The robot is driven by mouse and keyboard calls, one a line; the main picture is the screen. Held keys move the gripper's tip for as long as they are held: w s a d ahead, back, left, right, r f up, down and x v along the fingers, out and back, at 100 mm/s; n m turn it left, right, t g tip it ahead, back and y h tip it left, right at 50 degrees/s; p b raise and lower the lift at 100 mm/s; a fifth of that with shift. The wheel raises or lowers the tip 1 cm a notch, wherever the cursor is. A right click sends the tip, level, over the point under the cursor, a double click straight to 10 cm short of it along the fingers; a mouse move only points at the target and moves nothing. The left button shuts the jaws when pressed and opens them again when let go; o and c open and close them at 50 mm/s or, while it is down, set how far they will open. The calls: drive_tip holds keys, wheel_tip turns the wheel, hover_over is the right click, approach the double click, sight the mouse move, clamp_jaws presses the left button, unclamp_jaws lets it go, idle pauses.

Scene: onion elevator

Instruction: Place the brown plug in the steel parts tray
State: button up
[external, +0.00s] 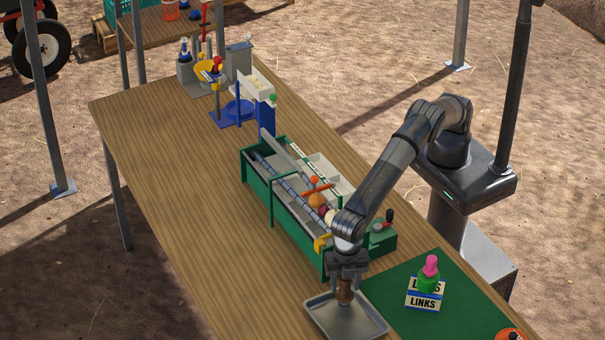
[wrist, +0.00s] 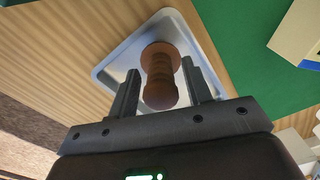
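The brown plug (wrist: 160,75) is ridged, with a wide flange at its far end. It is roughly upright between the fingers of my gripper (wrist: 160,88), with narrow gaps showing on both sides in the wrist view. In the external view the plug (external: 344,290) shows below my gripper (external: 347,281), within the outline of the steel parts tray (external: 372,333). The tray is a shallow grey square; its rim (wrist: 103,72) also shows in the wrist view. I cannot tell for certain whether the flange touches the tray floor.
A green mat (external: 395,305) lies right of the tray, with a LINKS box (external: 425,302) and a green-and-pink bottle (external: 430,272) on it. A green-framed sorter (external: 285,205) stands close behind the gripper. The wooden table (external: 190,190) is clear on the left.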

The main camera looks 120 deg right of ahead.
drive_tip(key=shift+o, duration=0.3)
wheel_tip(320, 180, up, 12)
drive_tip(key=shift+r, duration=0.2)
idle(0.3)
drive_tip(key=s+d+r+m+t, duration=0.1)
drive_tip(key=s+d+r+m, duration=0.1)
drive_tip(key=s+d+r, duration=0.35)
drive_tip(key=s+d+r+m+t+y, duration=0.1)
drive_tip(key=s+d+r+m, duration=0.15)
drive_tip(key=d+r, duration=0.65)
drive_tip(key=s+d+r+m, duration=0.2)
drive_tip(key=s+d+r, duration=0.25)
drive_tip(key=d, duration=0.55)
drive_tip(key=s+d+m+t, duration=0.25)
drive_tip(key=s+d, duration=0.65)
drive_tip(key=s, duration=0.5)
drive_tip(key=s+d+f+m, duration=0.2)
drive_tip(key=s+f, duration=0.2)
drive_tip(key=s, duration=0.3)
drive_tip(key=s+d+f+m+t+h, duration=0.1)
drive_tip(key=s+d+f+m, duration=0.1)
drive_tip(key=s, duration=0.6)
wheel_tip(320, 180, down, 3)
drive_tip(key=shift+s+d+r, duration=0.2)
drive_tip(key=shift+s+d, duration=0.05)
drive_tip(key=shift+d, duration=0.2)
